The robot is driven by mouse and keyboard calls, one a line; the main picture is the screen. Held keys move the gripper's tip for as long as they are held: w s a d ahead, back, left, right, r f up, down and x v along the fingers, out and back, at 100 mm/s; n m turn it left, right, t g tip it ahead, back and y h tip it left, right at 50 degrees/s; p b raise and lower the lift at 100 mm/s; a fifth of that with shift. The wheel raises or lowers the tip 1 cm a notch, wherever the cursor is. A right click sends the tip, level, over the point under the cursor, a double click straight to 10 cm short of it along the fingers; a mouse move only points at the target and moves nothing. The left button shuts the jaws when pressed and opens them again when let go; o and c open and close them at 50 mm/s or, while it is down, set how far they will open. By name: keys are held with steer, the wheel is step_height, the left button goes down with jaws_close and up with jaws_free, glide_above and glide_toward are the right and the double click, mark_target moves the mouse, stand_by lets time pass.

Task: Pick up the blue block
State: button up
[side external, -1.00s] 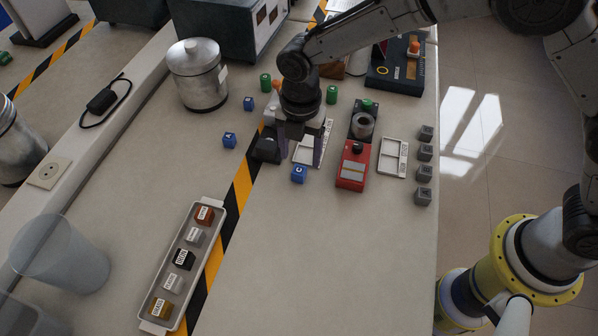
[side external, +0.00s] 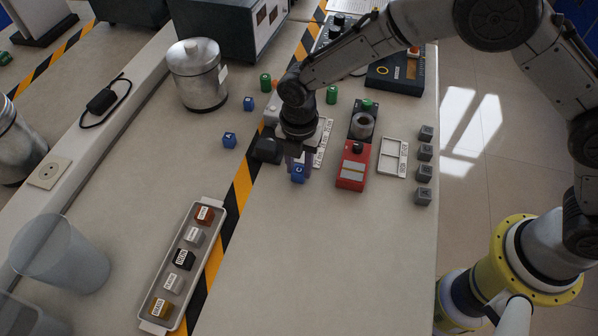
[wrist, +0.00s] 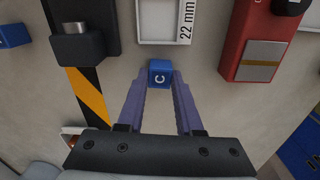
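A blue block marked C (side external: 299,174) stands on the bench, left of the red box. It also shows in the wrist view (wrist: 160,73), at the fingertips. My gripper (side external: 298,162) is low over this block, pointing down. In the wrist view my gripper (wrist: 160,82) is open, with a finger along each side of the block and small gaps visible. Two more blue blocks are on the bench: one marked A (side external: 229,140) and one farther back (side external: 249,104). Part of one blue block (wrist: 14,35) shows at the left edge of the wrist view.
A red box (side external: 352,168) and a white frame (side external: 393,158) stand to the right. A small black device (side external: 267,150) is close on the left of my gripper. Several grey blocks (side external: 424,173) line the right edge. The front bench area is clear.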

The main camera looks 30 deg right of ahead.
jaws_close()
